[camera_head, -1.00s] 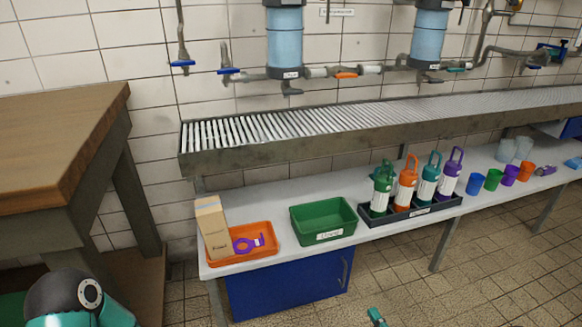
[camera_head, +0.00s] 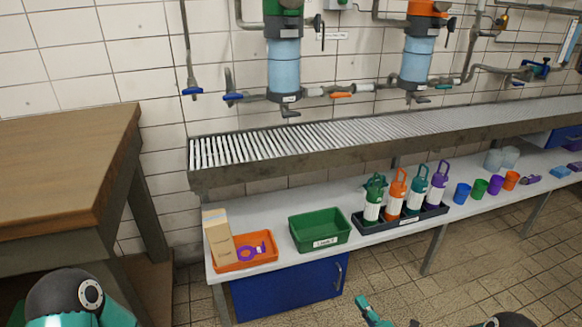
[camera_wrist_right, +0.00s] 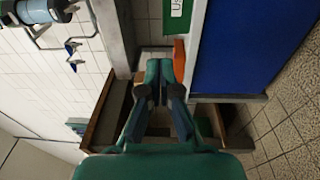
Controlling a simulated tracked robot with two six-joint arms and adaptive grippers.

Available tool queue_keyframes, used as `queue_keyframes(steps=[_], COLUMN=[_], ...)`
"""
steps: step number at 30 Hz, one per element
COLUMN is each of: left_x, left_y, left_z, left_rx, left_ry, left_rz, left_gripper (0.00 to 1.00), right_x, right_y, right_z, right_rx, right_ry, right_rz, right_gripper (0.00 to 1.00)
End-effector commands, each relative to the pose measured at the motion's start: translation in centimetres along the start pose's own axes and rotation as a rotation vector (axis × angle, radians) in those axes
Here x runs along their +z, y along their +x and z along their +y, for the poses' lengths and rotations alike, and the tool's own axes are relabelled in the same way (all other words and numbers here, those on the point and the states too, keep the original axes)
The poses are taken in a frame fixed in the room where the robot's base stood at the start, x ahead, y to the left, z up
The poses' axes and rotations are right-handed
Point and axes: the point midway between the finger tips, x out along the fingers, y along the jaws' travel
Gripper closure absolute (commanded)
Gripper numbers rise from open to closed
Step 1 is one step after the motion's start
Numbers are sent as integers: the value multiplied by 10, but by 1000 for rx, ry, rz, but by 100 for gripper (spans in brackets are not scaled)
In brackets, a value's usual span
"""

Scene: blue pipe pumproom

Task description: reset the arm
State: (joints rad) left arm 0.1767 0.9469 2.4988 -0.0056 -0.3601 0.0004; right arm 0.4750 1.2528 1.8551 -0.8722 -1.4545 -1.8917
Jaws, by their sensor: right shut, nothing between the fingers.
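My right gripper (camera_head: 366,306) shows at the bottom edge of the head view, in front of the low bench and above the tiled floor. In the right wrist view its two teal fingers (camera_wrist_right: 160,72) are together with nothing between them. They are apart from the bench and its containers. My left arm shows only as a dark and teal link at the bottom left of the head view; its gripper is out of the picture.
A wooden table (camera_head: 62,165) stands at left. The white bench (camera_head: 275,205) holds an orange tray (camera_head: 228,267), a green bin (camera_head: 320,231), a bottle rack (camera_head: 400,222) and cups. A roller conveyor (camera_head: 330,138) runs above it. The floor (camera_head: 480,275) at right is clear.

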Motion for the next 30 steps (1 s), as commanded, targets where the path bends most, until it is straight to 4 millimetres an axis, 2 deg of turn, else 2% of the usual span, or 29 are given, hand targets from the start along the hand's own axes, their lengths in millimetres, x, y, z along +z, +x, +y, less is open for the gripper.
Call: queue_keyframes(steps=[1, 6, 11, 15, 17, 19, 22, 25, 27, 30], left_x=[0, 0, 1, 1, 1, 1, 1, 2, 2, 2], left_y=[-25, -86, -142, -189, -207, -228, -244, -247, -242, -241], left_z=[9, 31, 51, 68, 75, 82, 88, 89, 87, 87], left_rx=[0, 0, 0, 0, 0, 0, 0, 0, 0, 0], left_ry=[0, 0, 0, 0, 0, 0, 0, 0, 0, 0], left_rz=[0, 1, 1, 0, 0, 0, 0, 0, 0, -1], left_gripper=[60, 60, 60, 60, 60, 60, 60, 60, 60, 60], right_x=[-4, -23, -47, -71, -82, -97, -117, -135, -147, -164], right_y=[5, 17, 16, -1, -15, -38, -81, -127, -160, -199], right_z=[34, 112, 167, 199, 209, 219, 218, 208, 196, 190], right_rx=[3, -57, -212, -415, -518, -648, -828, -972, -1052, -1123], right_ry=[-1, 37, 208, 469, 607, 791, 1066, 1317, 1483, 1676], right_rz=[8, 26, 19, -38, -88, -176, -355, -580, -764, -1027], right_gripper=[100, 100, 100, 100, 100, 100, 100, 100, 100, 100])
